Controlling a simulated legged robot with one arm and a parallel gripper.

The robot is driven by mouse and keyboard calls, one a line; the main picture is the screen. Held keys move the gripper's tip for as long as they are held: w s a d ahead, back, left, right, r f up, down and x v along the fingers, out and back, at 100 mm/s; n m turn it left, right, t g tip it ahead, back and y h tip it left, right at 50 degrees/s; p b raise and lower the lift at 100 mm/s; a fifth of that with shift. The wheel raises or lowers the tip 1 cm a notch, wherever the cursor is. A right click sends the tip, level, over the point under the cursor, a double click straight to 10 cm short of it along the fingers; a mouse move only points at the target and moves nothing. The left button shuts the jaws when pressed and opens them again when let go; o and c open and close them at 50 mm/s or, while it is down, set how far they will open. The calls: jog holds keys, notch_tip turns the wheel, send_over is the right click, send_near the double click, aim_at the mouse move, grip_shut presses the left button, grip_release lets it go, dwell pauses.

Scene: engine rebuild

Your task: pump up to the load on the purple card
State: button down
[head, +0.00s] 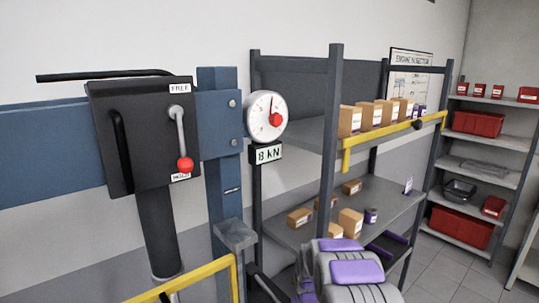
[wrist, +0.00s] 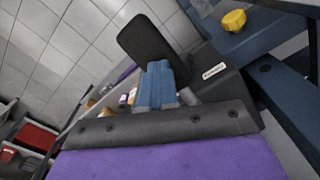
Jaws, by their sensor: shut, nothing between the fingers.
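My gripper shows in the wrist view as blue fingers (wrist: 160,85) together and empty. A dark flat pad (wrist: 148,42) and a labelled dark part (wrist: 212,72) are beyond them. My fingertips are hidden in the head view.
Blue press uprights (head: 221,185) and a yellow rail (head: 205,275) stand at the front. A shelf rack with a yellow bar (head: 395,138) holds several boxes. Red bins (head: 478,124) are at the far right. A yellow knob (wrist: 233,20) sits on the blue frame in the wrist view.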

notch_tip(320, 180, up, 14)
jog(key=p, duration=0.2)
jog(key=shift+p, duration=0.4)
jog(key=shift+f, duration=0.15)
jog(key=shift+w+f, duration=0.1)
jog(key=shift+f, duration=0.7)
jog(key=shift+f+b, duration=0.2)
jog(key=shift+b, duration=0.1)
jog(key=shift+f, duration=1.25)
jog(key=shift+f+b, duration=0.3)
dwell(0.3)
jog(key=shift+r+p, duration=0.6)
jog(key=shift+r, duration=2.1)
